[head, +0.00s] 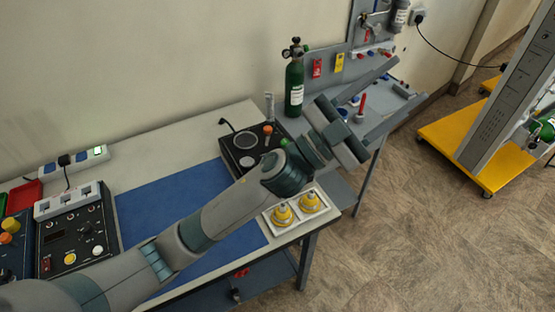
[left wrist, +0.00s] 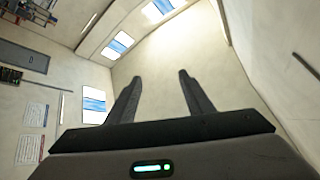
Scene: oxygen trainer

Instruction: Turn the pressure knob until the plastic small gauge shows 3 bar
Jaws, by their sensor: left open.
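My left gripper (head: 408,80) reaches across the table to the grey bench on the right. Its two fingers are spread and hold nothing. In the left wrist view the open fingers (left wrist: 158,75) have only bare surfaces of the room between them. I cannot make out for certain the pressure knob or the small plastic gauge. A green cylinder (head: 294,88) with a dark valve fitting (head: 294,50) on top stands upright behind the gripper, to its left. Small fittings (head: 374,20) sit high on the grey back panel; any dial reading is too small to tell. My right gripper is out of view.
A black box (head: 232,152) with a round dial stands beyond my forearm. Two yellow fittings sit in a white tray (head: 270,227) at the table's front edge. A dark control box (head: 92,220) is at left. A yellow-based cart (head: 440,143) stands right; floor between is clear.

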